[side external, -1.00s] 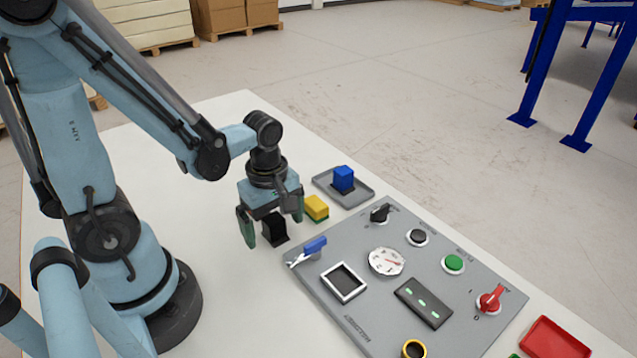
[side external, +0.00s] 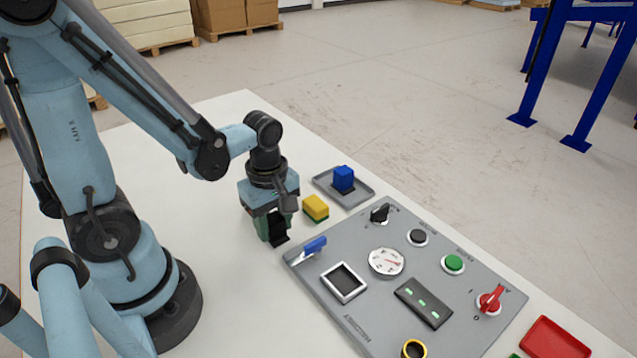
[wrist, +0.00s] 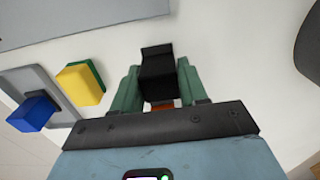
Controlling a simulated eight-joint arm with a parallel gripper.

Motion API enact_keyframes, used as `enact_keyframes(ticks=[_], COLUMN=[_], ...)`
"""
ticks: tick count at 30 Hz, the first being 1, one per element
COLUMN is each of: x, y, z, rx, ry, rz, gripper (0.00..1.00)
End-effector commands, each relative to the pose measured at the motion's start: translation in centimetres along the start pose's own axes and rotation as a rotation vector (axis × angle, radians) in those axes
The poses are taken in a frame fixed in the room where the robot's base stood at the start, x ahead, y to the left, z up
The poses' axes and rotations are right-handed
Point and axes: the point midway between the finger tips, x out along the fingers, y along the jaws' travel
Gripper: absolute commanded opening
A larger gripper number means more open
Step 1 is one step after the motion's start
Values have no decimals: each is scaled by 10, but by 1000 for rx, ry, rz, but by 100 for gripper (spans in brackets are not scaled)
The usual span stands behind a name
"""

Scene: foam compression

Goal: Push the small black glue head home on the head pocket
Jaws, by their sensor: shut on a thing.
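A small black block (side external: 279,239), which looks like the glue head, stands on the white table just left of the grey panel. My gripper (side external: 273,226) points down over it, its green fingers shut on the block's two sides. In the wrist view the black block (wrist: 158,73) shows between the two green fingers, with a bit of orange close behind it. I cannot tell which thing is the head pocket. A white-framed square with a dark inside (side external: 343,282) is on the grey panel. The block's underside is hidden.
The grey panel (side external: 375,325) carries a blue-handled lever (side external: 314,246), a dial, knobs and buttons. A yellow-and-green block (side external: 316,208) is close to the right of my gripper. A blue block (side external: 343,178) sits on a grey tray behind. A red tray (side external: 553,340) is front right.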

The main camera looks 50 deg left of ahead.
Motion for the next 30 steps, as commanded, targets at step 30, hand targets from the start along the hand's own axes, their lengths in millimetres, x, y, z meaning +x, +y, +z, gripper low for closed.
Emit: enact_keyframes(ticks=[30], x=[-38], y=[0], z=[0], rx=[0], ry=[0], rz=[0], gripper=[6])
